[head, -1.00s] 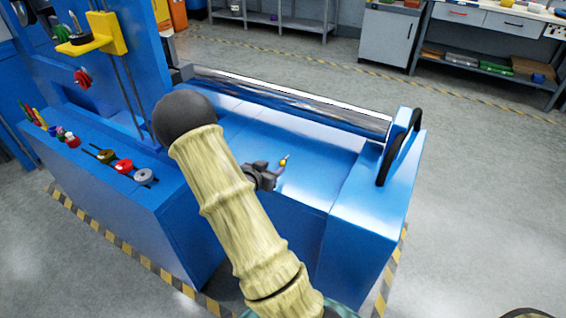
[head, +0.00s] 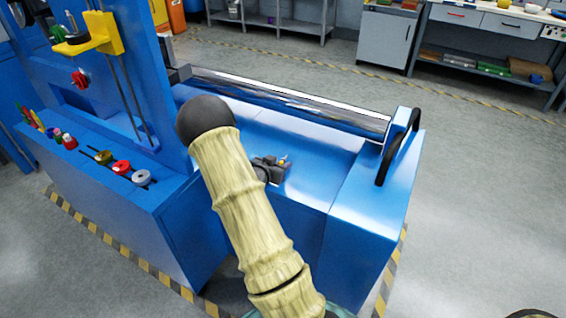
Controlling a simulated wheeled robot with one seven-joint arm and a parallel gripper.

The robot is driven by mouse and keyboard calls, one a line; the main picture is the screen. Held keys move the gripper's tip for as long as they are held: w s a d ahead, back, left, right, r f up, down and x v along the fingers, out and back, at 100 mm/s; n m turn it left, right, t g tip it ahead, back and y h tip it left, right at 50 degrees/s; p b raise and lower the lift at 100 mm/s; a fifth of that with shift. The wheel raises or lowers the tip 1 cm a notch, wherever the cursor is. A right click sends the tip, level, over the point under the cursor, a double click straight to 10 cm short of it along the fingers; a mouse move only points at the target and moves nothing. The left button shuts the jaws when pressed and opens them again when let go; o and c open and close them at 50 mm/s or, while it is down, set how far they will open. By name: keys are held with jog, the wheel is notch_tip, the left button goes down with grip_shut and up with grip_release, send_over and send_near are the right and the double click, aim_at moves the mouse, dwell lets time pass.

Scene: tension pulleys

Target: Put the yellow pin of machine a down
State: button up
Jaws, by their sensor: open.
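The yellow pin (head: 282,161) is a very small yellow piece on the blue top of the machine, in the middle of the head view. My gripper (head: 277,165) is open, with its dark fingers right at the pin. The fingers partly cover the pin. I cannot tell whether they touch it, or whether the pin stands upright. My pale, ribbed arm hides part of the machine's front.
A long shiny roller (head: 300,103) runs along the back of the machine. A black handle (head: 398,148) stands at the right end. Red, white and brass knobs (head: 122,167) line the left ledge. A yellow bracket (head: 100,38) sits on the upright panel.

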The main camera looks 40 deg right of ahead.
dwell(0.4)
grip_shut()
notch_tip(320, 180, up, 10)
jog(key=p, duration=0.2)
dwell(0.4)
dwell(0.4)
